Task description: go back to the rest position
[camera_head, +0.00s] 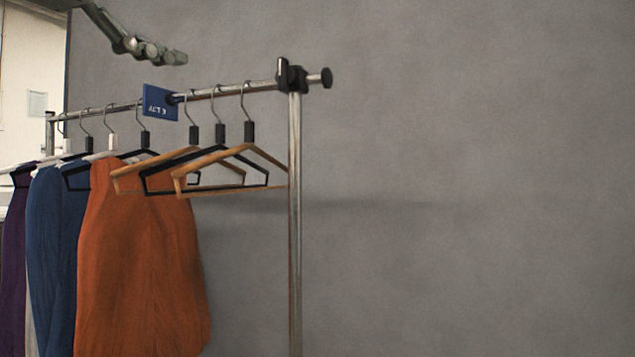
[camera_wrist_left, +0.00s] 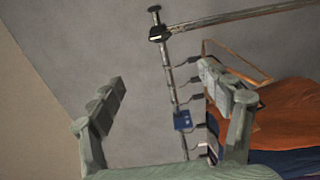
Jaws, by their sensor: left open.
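My left gripper (camera_head: 160,52) is at the top left of the head view, above the clothes rail (camera_head: 232,91) and apart from it. In the left wrist view, its two fingers (camera_wrist_left: 168,95) stand wide apart with nothing held between them. Beyond them are the rail (camera_wrist_left: 168,80) and the blue sign (camera_wrist_left: 183,120). My right gripper is in neither view.
The rail carries a blue sign (camera_head: 160,103), several empty hangers (camera_head: 228,160) at its right end, and an orange garment (camera_head: 140,265), a blue garment (camera_head: 55,250) and a purple garment (camera_head: 13,260). A chrome post (camera_head: 295,220) supports it. The grey wall (camera_head: 470,180) side is clear.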

